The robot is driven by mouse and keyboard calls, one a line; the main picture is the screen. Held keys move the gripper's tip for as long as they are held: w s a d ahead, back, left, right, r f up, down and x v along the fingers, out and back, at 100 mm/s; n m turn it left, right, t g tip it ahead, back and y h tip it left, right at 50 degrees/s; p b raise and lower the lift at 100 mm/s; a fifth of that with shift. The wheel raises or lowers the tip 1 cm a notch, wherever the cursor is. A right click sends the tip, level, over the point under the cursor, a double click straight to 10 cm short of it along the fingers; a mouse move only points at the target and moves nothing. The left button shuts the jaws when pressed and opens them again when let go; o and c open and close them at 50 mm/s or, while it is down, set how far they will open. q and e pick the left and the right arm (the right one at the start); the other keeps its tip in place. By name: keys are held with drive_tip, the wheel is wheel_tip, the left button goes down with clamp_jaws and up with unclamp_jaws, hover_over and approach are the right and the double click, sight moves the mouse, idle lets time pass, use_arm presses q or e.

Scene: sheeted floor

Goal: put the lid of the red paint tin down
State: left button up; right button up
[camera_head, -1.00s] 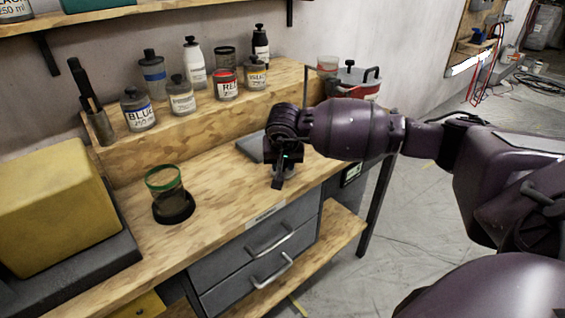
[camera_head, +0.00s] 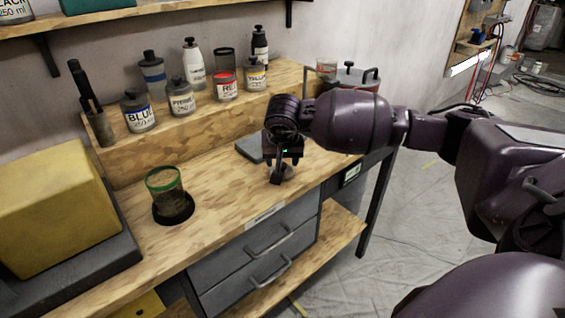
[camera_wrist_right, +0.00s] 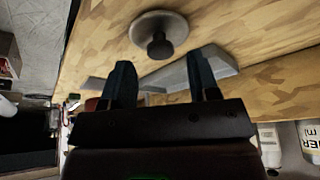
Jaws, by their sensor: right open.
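The red paint tin (camera_head: 226,87) stands on the raised wooden step at the back of the bench, with no knobbed lid on it. A round grey lid with a black knob (camera_wrist_right: 158,32) lies flat on the bench top; in the head view the lid (camera_head: 288,173) is partly hidden by my right gripper. My right gripper (camera_wrist_right: 161,80) is open and empty, its fingers apart and clear of the knob. In the head view the right gripper (camera_head: 284,162) is just over the lid. My left gripper is not in view.
A green-rimmed glass (camera_head: 165,183) stands on a black disc at the bench's left. Several paint bottles, including the blue one (camera_head: 138,112), line the step. A flat grey block (camera_head: 252,148) lies behind the gripper.

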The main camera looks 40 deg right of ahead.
drive_tip(key=v, duration=0.9)
drive_tip(key=s+a+f+y, duration=0.1)
drive_tip(key=a+f, duration=0.1)
drive_tip(key=s+a+f+g+y, duration=0.1)
drive_tip(key=a, duration=0.1)
drive_tip(key=s+a+f+m+y, duration=0.1)
drive_tip(key=a+f, duration=0.1)
drive_tip(key=shift+a+f+y+p, duration=0.25)
drive_tip(key=shift+f+y+p, duration=0.05)
drive_tip(key=shift+f+y, duration=0.1)
drive_tip(key=s+a+f+m+y, duration=0.2)
drive_tip(key=s+a+m+y, duration=0.2)
drive_tip(key=a+m+y, duration=0.35)
drive_tip(key=s+a+f+m+y, duration=0.2)
drive_tip(key=s+a+m+y, duration=0.35)
drive_tip(key=a, duration=0.35)
drive_tip(key=d+f+m+t+h, duration=0.45)
drive_tip(key=m+t, duration=0.25)
drive_tip(key=m, duration=1)
drive_tip(key=d+f+m+t+h, duration=0.45)
drive_tip(key=m+t, duration=0.35)
drive_tip(key=m, duration=1)
drive_tip(key=s+d+f+m+g+h, duration=0.2)
drive_tip(key=s+d+f+m+g, duration=0.1)
drive_tip(key=s+f+m, duration=0.3)
drive_tip(key=s+d+f+m+g+h, duration=0.3)
drive_tip(key=s+f+m, duration=0.4)
drive_tip(key=m, duration=0.2)
drive_tip(key=shift+s+g, duration=0.2)
drive_tip(key=shift+g, duration=0.1)
